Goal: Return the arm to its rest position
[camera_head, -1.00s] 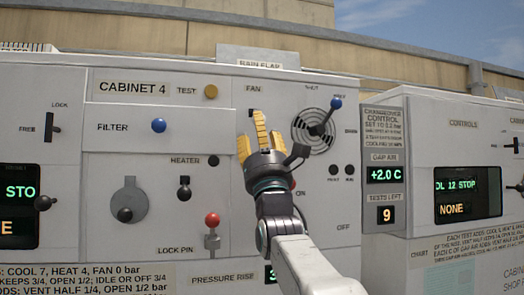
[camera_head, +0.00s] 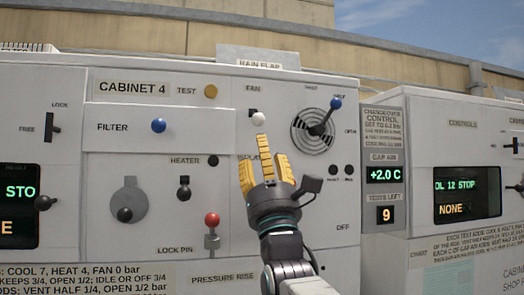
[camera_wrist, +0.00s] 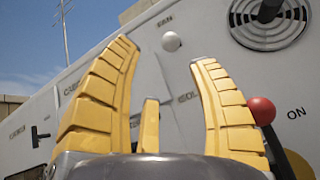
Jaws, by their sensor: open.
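My gripper (camera_head: 266,172) has yellow ribbed fingers and a dark grey body. It stands in front of the grey panel of cabinet 4 (camera_head: 135,88), just below a white knob (camera_head: 258,118) under the FAN label. In the wrist view the fingers (camera_wrist: 155,100) are spread apart with nothing between them, and the white knob (camera_wrist: 171,41) shows beyond their tips. A red ball (camera_wrist: 261,111) shows beside the right finger there. My arm comes up from the lower right of the head view and hides part of the panel.
A round vent (camera_head: 314,131) with a blue-knobbed lever (camera_head: 335,103) is right of my gripper. A red-topped lock pin (camera_head: 212,220), a heater lever (camera_head: 184,188) and a blue filter knob (camera_head: 158,125) stick out to the left. Another cabinet (camera_head: 460,150) stands at right.

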